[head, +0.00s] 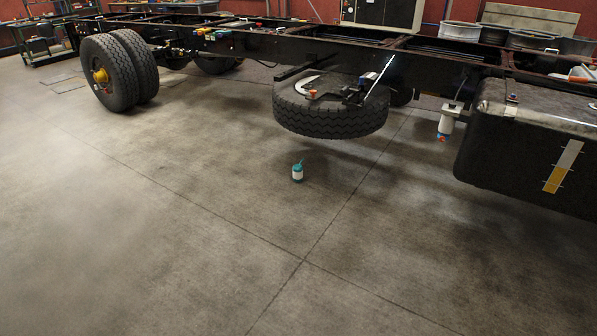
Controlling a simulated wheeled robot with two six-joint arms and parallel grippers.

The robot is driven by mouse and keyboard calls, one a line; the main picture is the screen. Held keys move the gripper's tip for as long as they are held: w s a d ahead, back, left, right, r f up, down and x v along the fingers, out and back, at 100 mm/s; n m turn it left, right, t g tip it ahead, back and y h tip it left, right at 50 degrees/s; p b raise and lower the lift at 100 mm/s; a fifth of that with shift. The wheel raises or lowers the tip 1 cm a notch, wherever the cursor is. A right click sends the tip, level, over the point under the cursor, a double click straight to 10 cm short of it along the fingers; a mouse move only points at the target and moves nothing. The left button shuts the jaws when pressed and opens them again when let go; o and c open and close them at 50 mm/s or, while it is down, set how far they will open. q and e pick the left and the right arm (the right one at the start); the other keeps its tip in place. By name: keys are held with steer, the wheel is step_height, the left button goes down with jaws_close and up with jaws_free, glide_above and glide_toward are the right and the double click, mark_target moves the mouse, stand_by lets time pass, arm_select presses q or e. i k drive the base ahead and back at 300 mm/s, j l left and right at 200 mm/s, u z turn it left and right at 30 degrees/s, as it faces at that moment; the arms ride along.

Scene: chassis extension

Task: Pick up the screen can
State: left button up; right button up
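A small can (297,173) with a teal top and a pale label stands upright on the concrete floor, near the middle of the head view. It is the only can-like thing standing on the floor, in front of the spare tyre under the truck frame. I cannot read its label. Neither of my grippers shows in the head view, and nothing touches the can.
A black truck chassis (270,45) crosses the back. A spare tyre (331,115) hangs under it, beyond the can. Double wheels (120,70) stand at left, and a black tank (530,150) at right. The floor (200,250) in front is clear.

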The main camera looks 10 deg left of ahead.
mark_target(297, 168)
steer(key=i+j, duration=0.1)
steer(key=i, duration=0.4)
steer(key=i+j, duration=0.1)
steer(key=i, duration=0.4)
steer(key=i+j+z, duration=0.1)
steer(key=i, duration=0.4)
steer(key=i+j, duration=0.15)
steer(key=i, duration=0.35)
